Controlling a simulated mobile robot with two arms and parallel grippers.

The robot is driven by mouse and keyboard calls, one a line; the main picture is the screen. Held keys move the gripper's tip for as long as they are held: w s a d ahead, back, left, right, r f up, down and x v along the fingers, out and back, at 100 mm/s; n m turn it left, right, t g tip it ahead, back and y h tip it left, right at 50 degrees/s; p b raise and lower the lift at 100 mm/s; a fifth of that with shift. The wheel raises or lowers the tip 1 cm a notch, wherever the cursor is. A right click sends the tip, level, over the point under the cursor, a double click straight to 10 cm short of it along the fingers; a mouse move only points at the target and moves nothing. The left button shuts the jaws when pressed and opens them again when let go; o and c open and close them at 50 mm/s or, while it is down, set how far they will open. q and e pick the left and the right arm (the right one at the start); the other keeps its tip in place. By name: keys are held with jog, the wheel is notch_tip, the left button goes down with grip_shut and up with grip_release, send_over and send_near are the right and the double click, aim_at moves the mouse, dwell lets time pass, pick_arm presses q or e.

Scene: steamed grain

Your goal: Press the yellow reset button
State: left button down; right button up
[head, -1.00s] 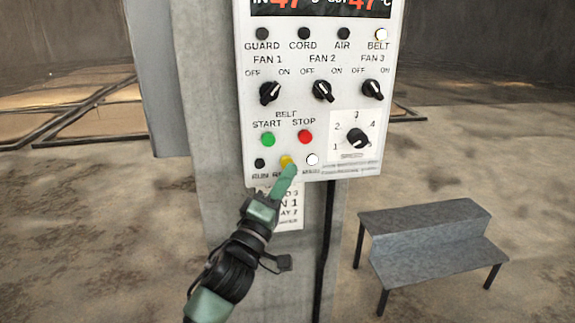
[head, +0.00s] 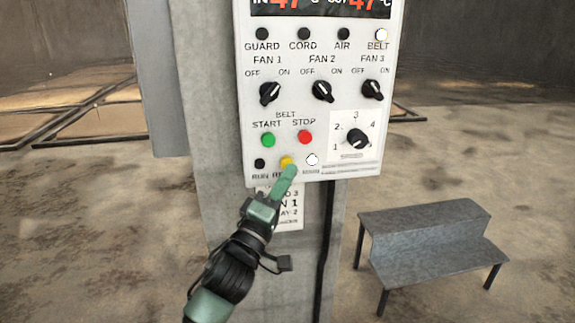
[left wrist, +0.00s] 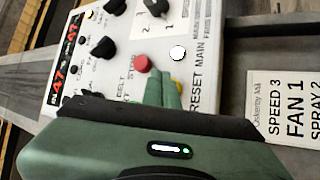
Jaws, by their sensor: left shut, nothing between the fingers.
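The yellow reset button (head: 287,161) sits in the bottom row of the white control panel (head: 318,112), between a black RUN lamp and a lit white lamp. My left gripper (head: 290,170) is shut and empty, its green fingertips at the button's lower edge in the head view. In the left wrist view the fingertips (left wrist: 160,80) overlap the panel beside the RESET label, and a sliver of the yellow button (left wrist: 178,86) shows past them. I cannot tell whether the tips touch or press the button. My right gripper is not in view.
Close above are the green START button (head: 268,139) and red STOP button (head: 305,137). Fan knobs and a speed dial (head: 358,139) sit higher. The BELT lamp (head: 382,34) is lit. A grey step bench (head: 425,235) stands at right, with open floor around it.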

pick_arm(q)
jog(key=shift+w, duration=0.15)
dwell(0.7)
jog(key=shift+w+a, duration=0.1)
jog(key=shift+w, duration=0.2)
jog(key=shift+w+a, duration=0.15)
jog(key=shift+w, duration=0.3)
dwell(0.7)
jog(key=shift+s, duration=0.15)
jog(key=shift+s+d+p, duration=0.2)
jog(key=shift+s+p, duration=0.25)
jog(key=shift+s, duration=0.3)
jog(key=s, duration=0.2)
jog(key=s+d+p, duration=0.1)
jog(key=s, duration=0.1)
jog(key=shift+s+d, duration=0.15)
jog(key=shift+s, duration=0.25)
